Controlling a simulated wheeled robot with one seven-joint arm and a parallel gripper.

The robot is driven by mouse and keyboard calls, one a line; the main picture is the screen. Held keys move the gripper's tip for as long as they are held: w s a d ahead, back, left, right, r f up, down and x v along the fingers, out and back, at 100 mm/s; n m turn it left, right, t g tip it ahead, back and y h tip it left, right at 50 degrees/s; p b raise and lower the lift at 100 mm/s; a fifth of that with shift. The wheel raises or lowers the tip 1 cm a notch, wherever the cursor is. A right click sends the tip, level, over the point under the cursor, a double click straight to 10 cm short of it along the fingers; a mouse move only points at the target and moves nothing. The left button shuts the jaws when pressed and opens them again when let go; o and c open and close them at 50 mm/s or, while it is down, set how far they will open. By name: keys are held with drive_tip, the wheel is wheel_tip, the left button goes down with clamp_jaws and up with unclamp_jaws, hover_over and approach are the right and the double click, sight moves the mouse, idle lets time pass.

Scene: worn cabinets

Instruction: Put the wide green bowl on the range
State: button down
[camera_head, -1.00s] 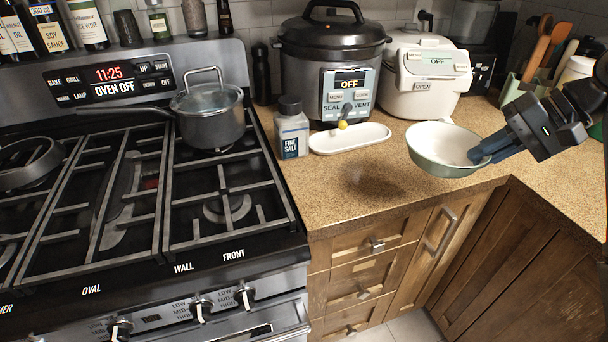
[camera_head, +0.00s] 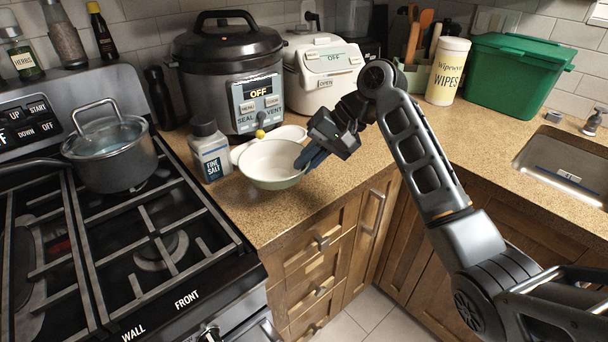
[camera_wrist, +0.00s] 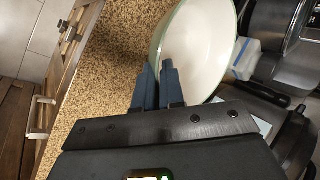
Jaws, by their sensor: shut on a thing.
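The wide green bowl (camera_head: 270,165) is pale inside with a green outer side. My gripper (camera_head: 306,158) is shut on its right rim in the head view. The bowl looks level and held by the counter's front part, near the salt jar; whether it touches the counter I cannot tell. In the wrist view the bowl (camera_wrist: 205,45) fills the top middle, and my gripper's blue fingers (camera_wrist: 158,82) meet its rim. The range (camera_head: 140,240) is at the left of the head view, with black grates and a front burner bare of cookware.
A lidded pot (camera_head: 110,160) stands on the range's back burner. The front grate is clear.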

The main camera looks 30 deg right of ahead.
drive_tip(key=shift+w+a+f, duration=0.2)
drive_tip(key=shift+a+f, duration=0.05)
drive_tip(key=shift+f, duration=1.9)
drive_tip(key=c, duration=1.2)
unclamp_jaws()
drive_tip(key=shift+c, duration=0.2)
drive_tip(key=v, duration=1.2)
drive_tip(key=shift+b, duration=0.4)
drive_tip(key=shift+s, duration=0.1)
